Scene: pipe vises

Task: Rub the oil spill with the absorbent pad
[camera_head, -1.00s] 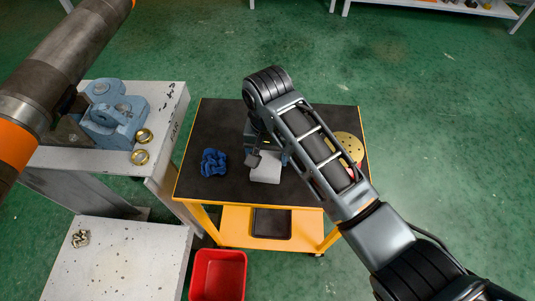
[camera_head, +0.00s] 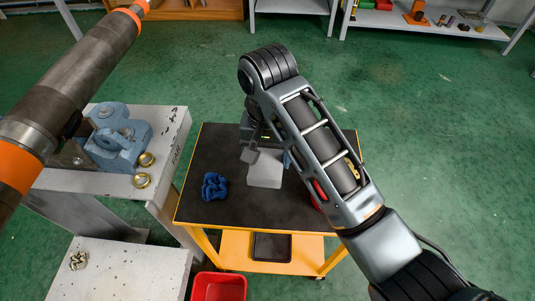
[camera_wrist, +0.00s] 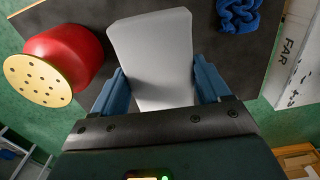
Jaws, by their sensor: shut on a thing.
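A pale grey-white pad (camera_wrist: 152,45) fills the middle of the wrist view, between the two blue fingers of my gripper (camera_wrist: 162,88). My gripper is shut on it. In the head view the pad (camera_head: 265,170) shows below my gripper, over the dark top of the yellow cart. My forearm and wrist hide most of the gripper there. I cannot tell how far the pad is above the cart top. I cannot make out an oil spill in either view.
A crumpled blue cloth (camera_head: 214,186) lies on the cart top (camera_head: 230,213), left of the pad. A white bench (camera_head: 165,140) with a vise and pipe stands left. A red bin (camera_head: 219,287) is below.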

